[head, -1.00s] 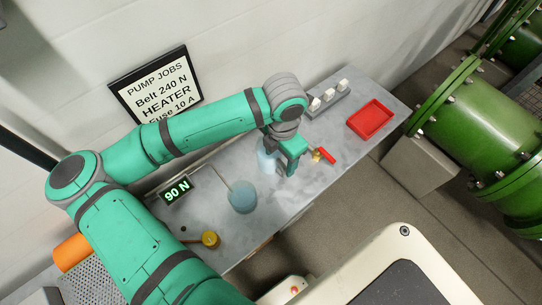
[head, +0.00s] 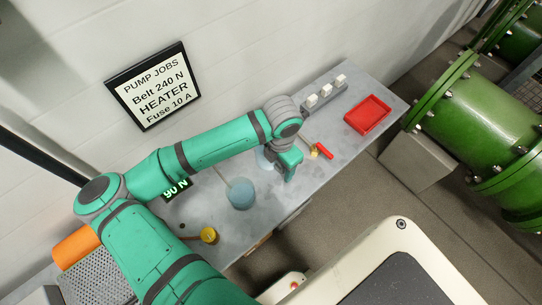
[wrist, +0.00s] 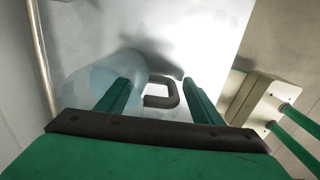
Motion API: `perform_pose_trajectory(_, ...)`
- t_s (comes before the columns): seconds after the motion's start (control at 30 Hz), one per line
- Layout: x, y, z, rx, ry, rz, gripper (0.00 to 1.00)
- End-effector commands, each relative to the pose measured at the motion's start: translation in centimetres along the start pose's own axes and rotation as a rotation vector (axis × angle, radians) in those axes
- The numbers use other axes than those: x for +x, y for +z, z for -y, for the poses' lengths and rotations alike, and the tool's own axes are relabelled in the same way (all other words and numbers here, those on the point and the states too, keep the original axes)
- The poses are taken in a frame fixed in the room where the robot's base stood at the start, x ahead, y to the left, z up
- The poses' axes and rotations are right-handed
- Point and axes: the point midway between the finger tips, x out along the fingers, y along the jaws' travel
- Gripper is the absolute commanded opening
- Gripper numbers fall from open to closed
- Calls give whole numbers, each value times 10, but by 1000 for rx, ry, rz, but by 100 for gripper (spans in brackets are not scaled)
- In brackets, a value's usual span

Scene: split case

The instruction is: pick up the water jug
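The water jug is a pale blue, see-through vessel with a dark grey loop handle. In the head view the jug (head: 263,158) is mostly hidden behind my gripper (head: 288,168). In the wrist view the jug (wrist: 108,72) is at the left, with its handle (wrist: 170,97) reaching right. My gripper (wrist: 156,82) is open, with one green finger on each side of the handle. There is a visible gap to the right finger; contact at the left finger cannot be told.
A blue round object (head: 240,194) with a thin rod stands left of the jug on the grey bench (head: 290,205). A red-handled brass valve (head: 319,151), a red tray (head: 367,115) and a block with white switches (head: 325,94) lie to the right. A yellow knob (head: 208,235) is at the front left.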

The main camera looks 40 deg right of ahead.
Motion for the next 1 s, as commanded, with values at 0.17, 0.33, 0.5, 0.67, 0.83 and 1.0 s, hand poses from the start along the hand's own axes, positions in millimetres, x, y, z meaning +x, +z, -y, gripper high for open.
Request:
perform_pose_trajectory(0.17, 0, 0, 0, 0, 0, 0, 20)
perform_pose_trajectory(0.33, -1, 0, 0, 0, 0, 0, 0)
perform_pose_trajectory(0.5, -1, 0, 0, 0, 0, 0, 0)
perform_pose_trajectory(0.67, -3, 0, 0, 0, 0, 0, 0)
perform_pose_trajectory(0.83, -9, 0, 0, 0, 1, 0, 0)
perform_pose_trajectory(1.0, -20, 1, 0, 2, 2, 1, 0)
